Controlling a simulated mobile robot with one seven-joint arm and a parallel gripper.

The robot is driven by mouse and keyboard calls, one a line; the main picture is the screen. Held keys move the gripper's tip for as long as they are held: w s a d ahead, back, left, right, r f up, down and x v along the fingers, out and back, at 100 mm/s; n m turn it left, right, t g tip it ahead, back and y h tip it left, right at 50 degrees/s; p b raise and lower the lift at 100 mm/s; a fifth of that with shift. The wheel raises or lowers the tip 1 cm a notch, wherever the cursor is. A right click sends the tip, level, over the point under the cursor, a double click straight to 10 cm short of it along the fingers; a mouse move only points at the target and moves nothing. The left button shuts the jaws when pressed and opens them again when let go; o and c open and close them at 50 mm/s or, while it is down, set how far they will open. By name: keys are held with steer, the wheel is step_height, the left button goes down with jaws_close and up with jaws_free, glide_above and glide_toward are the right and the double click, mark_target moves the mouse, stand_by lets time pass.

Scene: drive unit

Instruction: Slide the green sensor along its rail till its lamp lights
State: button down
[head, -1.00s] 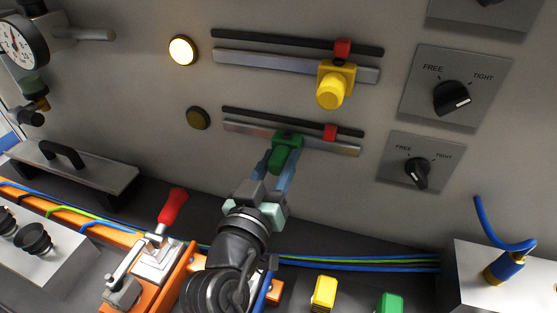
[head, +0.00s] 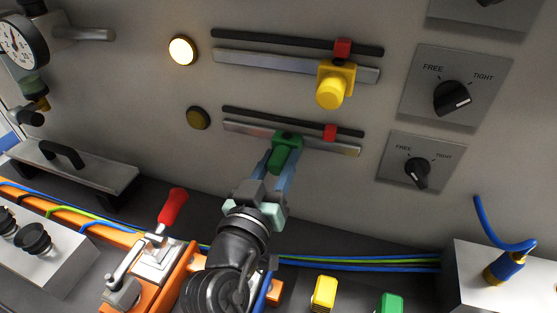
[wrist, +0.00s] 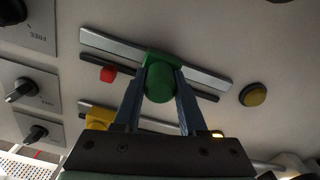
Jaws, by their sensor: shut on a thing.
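The green sensor (head: 286,152) sits on the lower silver rail (head: 240,128), near its middle. My gripper (head: 278,170) is shut on the green sensor, one finger on each side, as the wrist view (wrist: 160,92) also shows. A red marker (head: 330,132) is on the black strip above this rail, to the right of the sensor and apart from it. The lamp (head: 198,118) left of the lower rail is dark; it also shows unlit in the wrist view (wrist: 253,95).
Above, the yellow sensor (head: 332,88) sits below its red marker (head: 342,47), and its lamp (head: 183,50) is lit. Two FREE/TIGHT knobs (head: 452,98) (head: 417,172) are at right. A red-handled clamp (head: 172,206) stands left of my arm.

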steer(key=s+d+p, duration=0.2)
steer(key=d, duration=0.4)
steer(key=shift+d, duration=0.35)
steer(key=shift+s, duration=0.1)
steer(key=shift+c, duration=2.3)
jaws_free()
